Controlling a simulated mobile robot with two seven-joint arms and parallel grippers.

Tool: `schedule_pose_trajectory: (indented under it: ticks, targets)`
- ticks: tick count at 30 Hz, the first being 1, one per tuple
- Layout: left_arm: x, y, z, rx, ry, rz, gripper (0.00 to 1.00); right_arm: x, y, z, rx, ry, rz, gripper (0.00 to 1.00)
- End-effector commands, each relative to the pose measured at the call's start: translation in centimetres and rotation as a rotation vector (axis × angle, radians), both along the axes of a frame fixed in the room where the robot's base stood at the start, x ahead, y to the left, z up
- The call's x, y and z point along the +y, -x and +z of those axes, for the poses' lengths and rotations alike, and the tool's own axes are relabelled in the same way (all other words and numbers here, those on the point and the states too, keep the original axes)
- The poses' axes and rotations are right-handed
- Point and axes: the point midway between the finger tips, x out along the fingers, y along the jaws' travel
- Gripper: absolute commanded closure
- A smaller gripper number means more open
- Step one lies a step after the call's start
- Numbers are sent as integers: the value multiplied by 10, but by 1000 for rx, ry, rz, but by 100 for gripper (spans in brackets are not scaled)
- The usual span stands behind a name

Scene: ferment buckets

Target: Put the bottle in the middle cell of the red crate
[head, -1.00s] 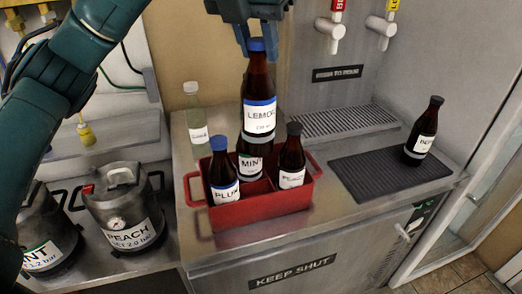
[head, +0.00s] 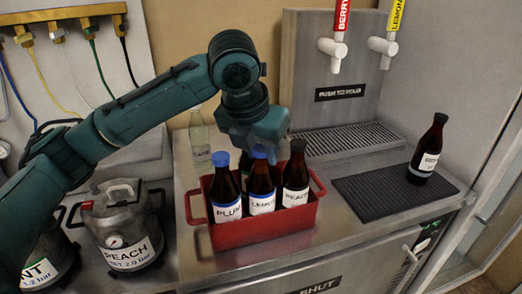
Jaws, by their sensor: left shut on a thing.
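The red crate (head: 265,228) stands on the steel counter. The lemon bottle (head: 262,182), dark with a blue cap, is upright in the crate's middle front cell, between the plum bottle (head: 224,188) and the peach bottle (head: 296,176). Its label is level with theirs; its base is hidden by the crate wall. My left gripper (head: 260,147) comes from above and is shut on the lemon bottle at its cap; the fingertips are partly hidden. A dark bottle (head: 245,164) behind it is mostly hidden. My right gripper is not in view.
A clear bottle (head: 199,140) stands behind the crate at left. Another dark bottle (head: 427,150) stands on the black mat (head: 375,190) at right. Taps (head: 333,47) hang over the drip grate (head: 345,140). A peach keg (head: 125,225) is at left.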

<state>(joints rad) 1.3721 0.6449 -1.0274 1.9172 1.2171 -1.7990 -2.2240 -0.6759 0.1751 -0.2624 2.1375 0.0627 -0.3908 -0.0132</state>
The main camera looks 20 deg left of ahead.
Motion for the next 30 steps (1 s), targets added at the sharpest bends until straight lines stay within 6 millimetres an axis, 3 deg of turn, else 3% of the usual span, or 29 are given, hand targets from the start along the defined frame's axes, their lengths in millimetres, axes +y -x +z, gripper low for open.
schedule_pose_trajectory:
  ticks: [10,11,18,26,30]
  targets:
    - [0,-1,-1,-5,1,1,100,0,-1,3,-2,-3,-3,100]
    - [0,0,-3,-2,0,0,70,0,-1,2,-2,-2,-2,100]
    - [0,0,-3,-2,0,0,50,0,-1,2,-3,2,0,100]
    - [0,0,-2,-3,1,0,50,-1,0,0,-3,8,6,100]
    - [1,3,11,-6,1,0,50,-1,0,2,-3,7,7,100]
